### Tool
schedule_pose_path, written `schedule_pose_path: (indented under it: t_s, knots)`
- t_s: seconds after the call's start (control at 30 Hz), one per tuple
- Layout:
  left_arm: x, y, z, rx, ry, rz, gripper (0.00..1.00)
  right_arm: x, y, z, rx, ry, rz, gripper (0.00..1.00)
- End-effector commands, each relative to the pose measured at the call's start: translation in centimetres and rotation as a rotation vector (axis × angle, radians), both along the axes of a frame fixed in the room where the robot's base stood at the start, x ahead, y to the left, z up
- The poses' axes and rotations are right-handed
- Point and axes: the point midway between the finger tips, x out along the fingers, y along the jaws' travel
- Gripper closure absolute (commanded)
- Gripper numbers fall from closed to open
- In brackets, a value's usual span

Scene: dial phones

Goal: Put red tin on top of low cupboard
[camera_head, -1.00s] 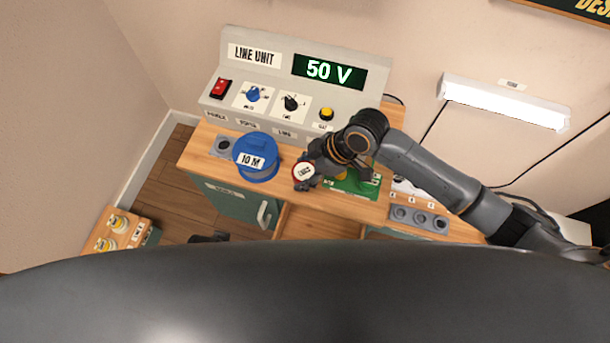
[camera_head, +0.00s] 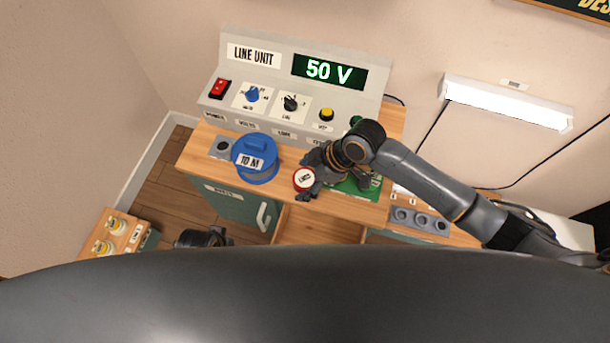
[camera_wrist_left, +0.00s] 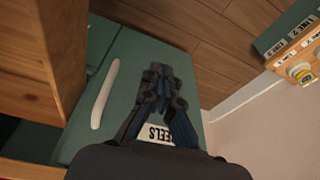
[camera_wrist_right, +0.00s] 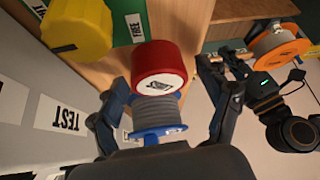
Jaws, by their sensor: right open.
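The red tin (camera_head: 304,179), with a white label on its lid, is at the bench's front edge in the head view. It also shows in the right wrist view (camera_wrist_right: 160,70). My right gripper (camera_head: 314,178) is open around it, with one finger each side in the right wrist view; contact is unclear. A small low cupboard (camera_head: 140,240) with a wooden top stands at the lower left. My left gripper (camera_head: 200,238) is low in front of the bench; in the left wrist view its fingers (camera_wrist_left: 163,80) are together, empty, near a green door.
A blue 10 M reel (camera_head: 257,160) stands left of the tin. The line unit (camera_head: 290,85) is behind. Yellow-topped items (camera_head: 115,224) occupy part of the low cupboard's top. A green door (camera_head: 235,203) with a pale handle is under the bench.

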Motion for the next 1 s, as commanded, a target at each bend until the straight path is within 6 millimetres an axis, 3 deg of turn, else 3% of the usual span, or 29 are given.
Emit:
schedule_pose_path:
  t_s: [0.23,0.7,1.0]
  knots:
    - [0.1,0.0,0.0,-0.001,-0.005,0.000,1.00,0.0,-0.3,0.9,0.000,-0.001,0.000,0.23]
    - [-3.1,0.4,-6.9,0.005,0.044,-0.007,1.00,-0.5,-4.8,8.8,-0.001,-0.002,0.000,0.23]
    - [-4.1,0.5,-8.4,0.005,0.051,-0.010,1.00,-0.7,-5.9,10.8,0.001,0.001,0.001,0.23]
